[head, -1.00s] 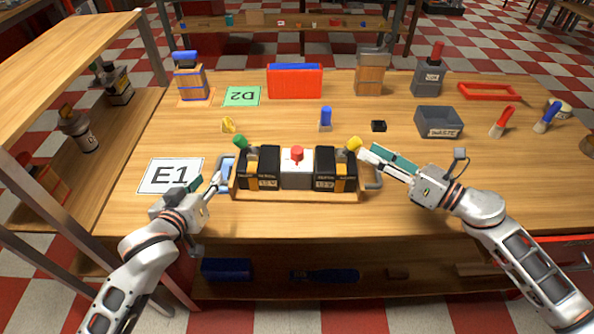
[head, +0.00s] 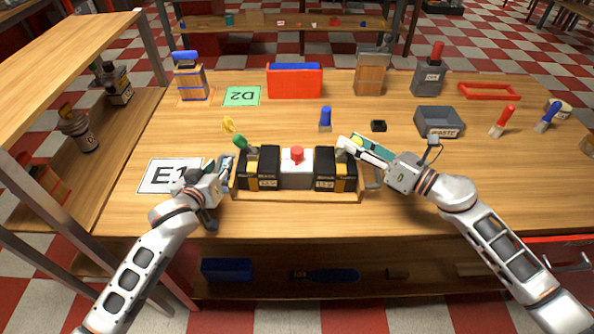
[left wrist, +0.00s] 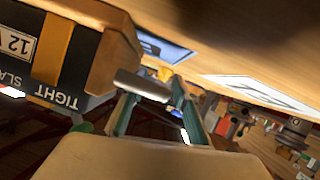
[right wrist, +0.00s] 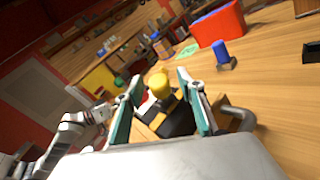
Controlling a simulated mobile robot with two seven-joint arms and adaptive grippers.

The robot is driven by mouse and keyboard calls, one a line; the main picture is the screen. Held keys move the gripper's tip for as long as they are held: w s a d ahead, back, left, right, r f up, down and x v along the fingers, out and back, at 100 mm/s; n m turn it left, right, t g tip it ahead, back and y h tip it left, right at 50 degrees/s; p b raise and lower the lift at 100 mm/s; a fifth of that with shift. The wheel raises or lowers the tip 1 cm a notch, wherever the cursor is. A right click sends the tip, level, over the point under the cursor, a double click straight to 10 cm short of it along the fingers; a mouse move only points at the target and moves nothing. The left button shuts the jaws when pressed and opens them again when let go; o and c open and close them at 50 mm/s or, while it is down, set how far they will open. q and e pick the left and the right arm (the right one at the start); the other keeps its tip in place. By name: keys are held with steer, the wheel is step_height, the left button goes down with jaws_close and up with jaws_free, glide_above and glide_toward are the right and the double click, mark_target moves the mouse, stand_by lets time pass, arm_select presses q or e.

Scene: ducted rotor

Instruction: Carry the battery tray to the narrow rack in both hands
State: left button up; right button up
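The battery tray (head: 300,196) is a wooden tray on the table holding black batteries and a white block with a red knob (head: 296,153). Its grey right handle (head: 373,178) also shows in the right wrist view (right wrist: 238,114), outside the fingers. My left gripper (head: 224,166) is at the tray's left end; in the left wrist view its teal fingers are apart at the grey left handle (left wrist: 142,85), and contact is unclear. My right gripper (head: 352,146) is open over the tray's right end, with a yellow-topped part (right wrist: 159,86) showing between its fingers.
A wooden shelf rack (head: 75,160) with metal posts stands at the left; I cannot tell if it is the narrow rack. A red bin (head: 294,82), a blue-topped piece (head: 325,119) and a grey waste box (head: 438,122) stand behind the tray. An E1 card (head: 160,176) lies left.

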arm_select(q)
steer(key=c, duration=0.6)
arm_select(e)
steer(key=c, duration=0.6)
arm_select(q)
jaws_close()
arm_select(e)
jaws_close()
